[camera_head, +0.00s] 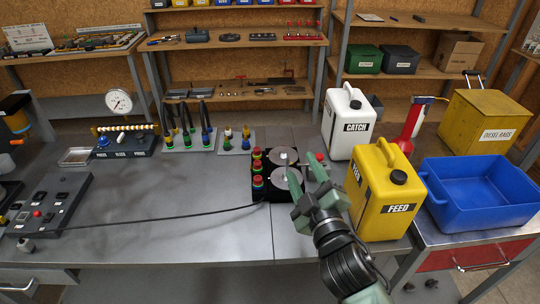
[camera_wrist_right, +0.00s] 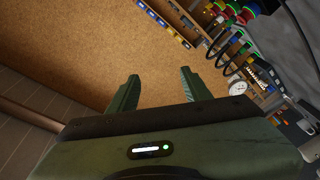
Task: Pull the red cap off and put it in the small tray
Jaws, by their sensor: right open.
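Several red caps (camera_head: 257,166) stand in a column on the left side of a black device (camera_head: 266,196) with round silver discs, mid-table in the head view. Another red piece (camera_head: 320,157) shows just past my right gripper. I cannot tell which one is the task's cap. My right gripper (camera_head: 306,174) is open and empty, over the device's right side; how high it is, I cannot tell. The right wrist view shows its fingers (camera_wrist_right: 157,88) apart with nothing between them. A small metal tray (camera_head: 75,157) lies at the left back of the bench. My left gripper is not in view.
A yellow FEED jug (camera_head: 377,190) stands close right of my right arm, with a white CATCH jug (camera_head: 349,122) behind. A blue bin (camera_head: 480,207) is at far right. A gauge stand (camera_head: 125,144) is beside the tray.

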